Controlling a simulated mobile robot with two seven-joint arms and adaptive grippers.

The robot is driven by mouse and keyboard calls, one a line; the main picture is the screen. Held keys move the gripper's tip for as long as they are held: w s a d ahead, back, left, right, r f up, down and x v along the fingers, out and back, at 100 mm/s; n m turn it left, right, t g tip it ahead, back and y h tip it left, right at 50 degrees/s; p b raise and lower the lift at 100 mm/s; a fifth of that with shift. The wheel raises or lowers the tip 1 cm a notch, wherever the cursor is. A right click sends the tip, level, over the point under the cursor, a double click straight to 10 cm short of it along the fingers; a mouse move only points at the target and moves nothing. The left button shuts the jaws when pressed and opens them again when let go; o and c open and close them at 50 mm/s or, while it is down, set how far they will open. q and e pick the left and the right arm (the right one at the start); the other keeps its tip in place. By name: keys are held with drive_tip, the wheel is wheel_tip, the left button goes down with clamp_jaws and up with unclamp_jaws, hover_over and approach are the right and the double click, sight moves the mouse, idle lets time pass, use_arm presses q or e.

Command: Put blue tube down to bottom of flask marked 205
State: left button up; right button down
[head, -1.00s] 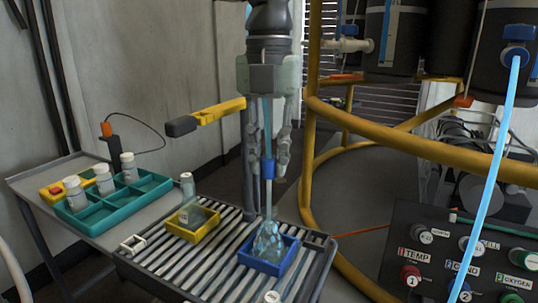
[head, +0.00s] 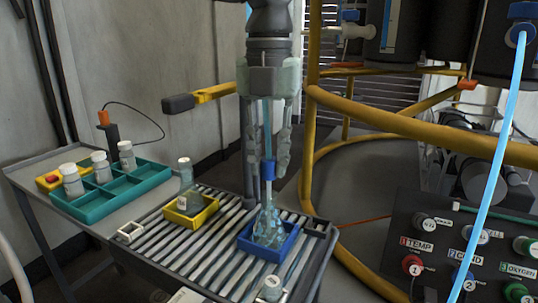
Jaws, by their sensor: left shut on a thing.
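My left gripper (head: 268,170) points straight down and is shut on the blue tube (head: 267,122) near its blue collar (head: 267,171). The tube hangs upright between the fingers. A clear glass flask (head: 268,227) stands in a blue square holder (head: 283,246) on the slatted rack, directly below the gripper. The collar is just above the flask's neck. The tube's lower end is hard to make out against the glass, so its depth inside cannot be told. No number can be read on the flask. My right gripper is not in view.
A yellow holder (head: 207,213) with a bottle (head: 186,174) stands left on the slatted rack (head: 160,252). A teal tray (head: 118,205) with several white-capped bottles is further left. A yellow pipe frame (head: 400,122) and a button panel (head: 470,240) stand to the right.

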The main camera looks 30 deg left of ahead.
use_arm(q)
drive_tip(key=shift+f, duration=0.4)
drive_tip(key=shift+f+b, duration=0.25)
drive_tip(key=shift+b, duration=0.25)
drive_tip(key=o, duration=1)
drive_tip(key=shift+c, duration=0.2)
drive_tip(key=shift+o, duration=0.3)
drive_tip(key=o, duration=0.5)
